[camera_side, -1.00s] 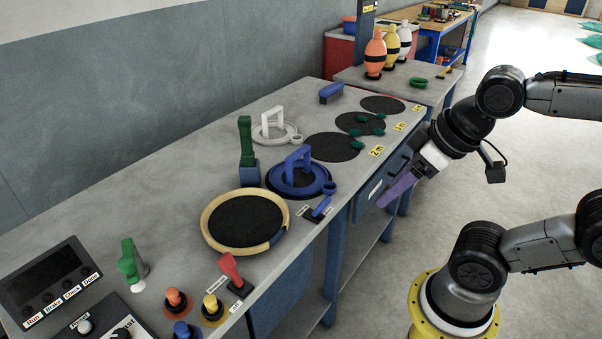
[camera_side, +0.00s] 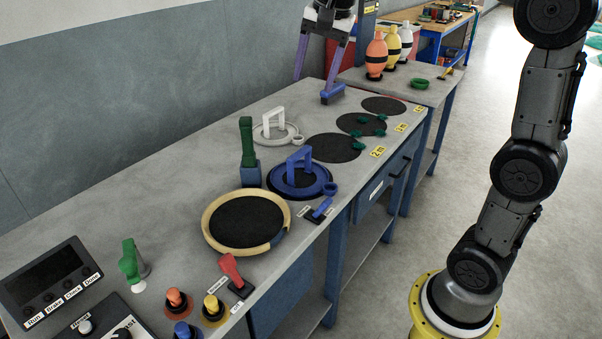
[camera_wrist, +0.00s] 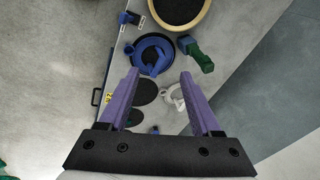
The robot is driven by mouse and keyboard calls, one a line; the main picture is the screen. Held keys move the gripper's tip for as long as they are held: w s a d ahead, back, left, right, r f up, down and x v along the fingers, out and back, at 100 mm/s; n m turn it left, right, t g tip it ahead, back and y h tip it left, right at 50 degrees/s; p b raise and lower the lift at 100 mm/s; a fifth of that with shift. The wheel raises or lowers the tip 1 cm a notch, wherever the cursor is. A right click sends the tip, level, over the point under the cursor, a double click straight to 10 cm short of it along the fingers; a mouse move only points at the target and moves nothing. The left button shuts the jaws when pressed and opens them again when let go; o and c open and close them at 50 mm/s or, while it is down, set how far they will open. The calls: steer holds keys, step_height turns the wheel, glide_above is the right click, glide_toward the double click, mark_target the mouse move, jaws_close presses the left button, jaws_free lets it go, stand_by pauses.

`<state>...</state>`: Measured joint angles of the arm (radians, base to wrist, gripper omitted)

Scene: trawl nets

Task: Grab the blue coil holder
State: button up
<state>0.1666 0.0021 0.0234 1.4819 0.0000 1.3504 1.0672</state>
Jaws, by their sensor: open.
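The blue coil holder (camera_side: 314,188) is a round blue base with an upright blue handle and a small ring at its edge. It stands on the grey bench near the front edge. It also shows in the wrist view (camera_wrist: 152,66), beyond my fingertips and slightly left of centre. My gripper (camera_side: 313,83) is open and empty, with purple fingers pointing down, high over the far end of the bench. In the wrist view my gripper (camera_wrist: 160,73) has a wide gap between its fingers. It is well apart from the blue holder.
A white holder (camera_side: 277,136) stands behind the blue one. A green-handled tool in a blue block (camera_side: 249,173) is at its left. A yellow-rimmed black disc (camera_side: 212,232) lies nearer. A blue brush-like object (camera_side: 332,95) is close to my right finger in the side view. Black discs (camera_side: 333,148) lie flat.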

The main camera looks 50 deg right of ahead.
steer(key=w+d+f+m+g, duration=0.1)
steer(key=w+d+f+m, duration=0.2)
steer(key=w, duration=0.4)
steer(key=g, duration=0.2)
glide_above(299, 152)
steer(key=shift+m+y, duration=0.3)
steer(key=shift+m, duration=0.1)
step_height(299, 152, down, 20)
steer(key=shift+d+f, duration=0.15)
steer(key=shift+f, duration=3.05)
jaws_close()
